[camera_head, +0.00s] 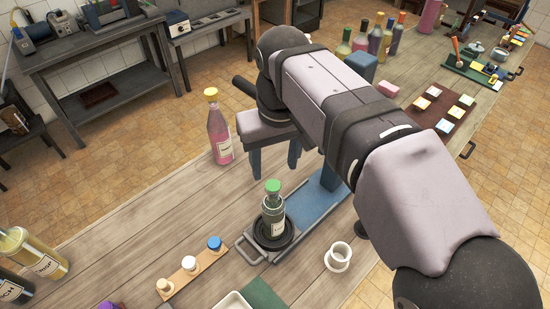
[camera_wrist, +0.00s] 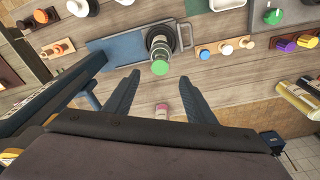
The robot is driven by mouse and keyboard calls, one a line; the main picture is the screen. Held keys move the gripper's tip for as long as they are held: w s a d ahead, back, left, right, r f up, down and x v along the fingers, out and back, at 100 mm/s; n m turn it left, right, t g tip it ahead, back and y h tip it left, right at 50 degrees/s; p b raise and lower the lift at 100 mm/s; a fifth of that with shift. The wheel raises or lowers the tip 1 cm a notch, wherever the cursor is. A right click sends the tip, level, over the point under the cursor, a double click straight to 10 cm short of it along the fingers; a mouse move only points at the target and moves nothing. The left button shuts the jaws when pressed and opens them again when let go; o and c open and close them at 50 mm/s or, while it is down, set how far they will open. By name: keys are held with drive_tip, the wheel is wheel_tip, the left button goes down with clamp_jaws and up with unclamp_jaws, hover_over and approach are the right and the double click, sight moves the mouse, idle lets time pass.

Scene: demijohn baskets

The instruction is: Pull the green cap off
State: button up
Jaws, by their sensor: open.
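The green cap (camera_head: 273,186) sits on top of a dark green bottle (camera_head: 274,208) with a pale label. The bottle stands upright on a round black base (camera_head: 262,232) on a blue board (camera_head: 310,205). My gripper (camera_head: 274,170) is open and empty, its two blue fingers pointing down behind and above the cap in the head view. In the wrist view, the gripper (camera_wrist: 160,75) has its fingers spread either side of the line to the cap (camera_wrist: 160,68). The cap lies just beyond the fingertips, apart from both.
A pink bottle with a yellow cap (camera_head: 220,127) stands behind, to the left. A wooden strip (camera_head: 190,272) holds small stoppers in front. A white cup (camera_head: 339,255) stands to the right.

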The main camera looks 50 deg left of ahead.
sight(273, 185)
drive_tip(key=shift+w+a+f+p, duration=0.15)
drive_tip(key=shift+f+p, duration=0.3)
drive_tip(key=shift+f, duration=1.25)
drive_tip(key=shift+a+f+p, duration=0.2)
drive_tip(key=shift+f+p, duration=0.25)
drive_tip(key=shift+f, duration=1.2)
drive_tip(key=c, duration=1.1)
